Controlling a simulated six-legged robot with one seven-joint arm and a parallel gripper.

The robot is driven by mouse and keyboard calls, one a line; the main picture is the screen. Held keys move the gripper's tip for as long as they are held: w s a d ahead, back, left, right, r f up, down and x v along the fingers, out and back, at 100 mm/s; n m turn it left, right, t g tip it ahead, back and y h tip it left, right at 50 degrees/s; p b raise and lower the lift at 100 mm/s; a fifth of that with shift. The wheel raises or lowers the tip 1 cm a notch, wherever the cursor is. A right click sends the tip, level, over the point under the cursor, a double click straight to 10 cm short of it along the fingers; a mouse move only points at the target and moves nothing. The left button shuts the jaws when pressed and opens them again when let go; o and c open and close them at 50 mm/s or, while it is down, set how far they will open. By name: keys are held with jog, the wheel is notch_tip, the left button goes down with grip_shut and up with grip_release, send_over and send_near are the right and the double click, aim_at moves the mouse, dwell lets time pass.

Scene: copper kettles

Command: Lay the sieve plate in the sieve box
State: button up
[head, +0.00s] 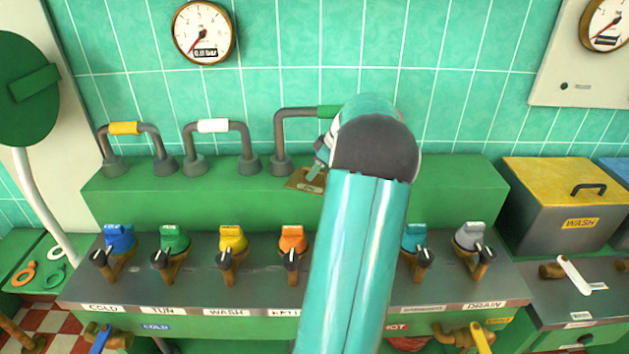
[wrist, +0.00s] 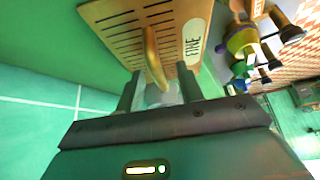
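The sieve plate (wrist: 120,38) is a tan, slotted metal plate with a white label reading FINE and a brass bar handle. In the head view the plate (head: 305,181) shows small and tilted at the green ledge behind the valves; I cannot tell whether it touches the ledge. My gripper (wrist: 158,94) has a finger on each side of the handle's near end and looks shut on it. In the head view my gripper (head: 320,168) is just above the plate, partly behind my arm. I cannot make out the sieve box for sure.
The green ledge (head: 140,200) carries grey bent pipes (head: 220,148) along the wall. Below it stands a row of coloured valves (head: 231,240). A yellow-lidded WASH box (head: 555,185) is at the right. A green disc (head: 28,90) on a pale post stands at the left.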

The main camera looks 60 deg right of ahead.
jog(key=shift+w+f, duration=0.2)
jog(key=shift+f, duration=0.2)
jog(key=shift+c, duration=0.5)
grip_shut()
jog(key=shift+r, duration=0.15)
dwell(0.6)
